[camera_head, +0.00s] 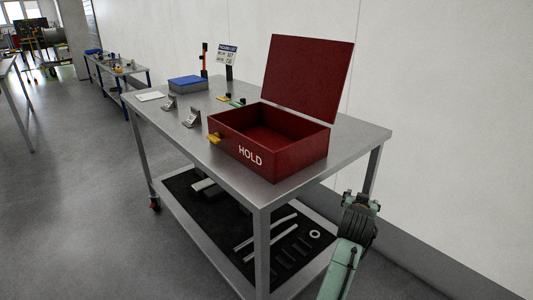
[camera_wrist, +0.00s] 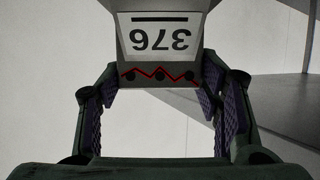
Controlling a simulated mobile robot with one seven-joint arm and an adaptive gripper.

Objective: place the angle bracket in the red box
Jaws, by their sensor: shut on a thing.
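The red box (camera_head: 288,155), marked HOLD, stands on the metal table with its lid (camera_head: 309,78) raised at the back. Its inside looks empty from here. In the wrist view my gripper (camera_wrist: 158,95) is shut on a grey angle bracket (camera_wrist: 128,48). The bracket has a white label that reads 376 upside down, with a red zigzag line and dark holes near its edge. Only part of the bracket shows. In the head view my green arm is right of the table's front corner; the held bracket cannot be made out there.
Two similar grey brackets (camera_head: 192,118) stand on the metal table (camera_head: 180,139) left of the box. A blue-topped box (camera_head: 188,84), a white sheet (camera_head: 150,96) and a sign (camera_head: 228,56) are behind. A lower shelf (camera_head: 210,236) holds flat parts. The floor at left is clear.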

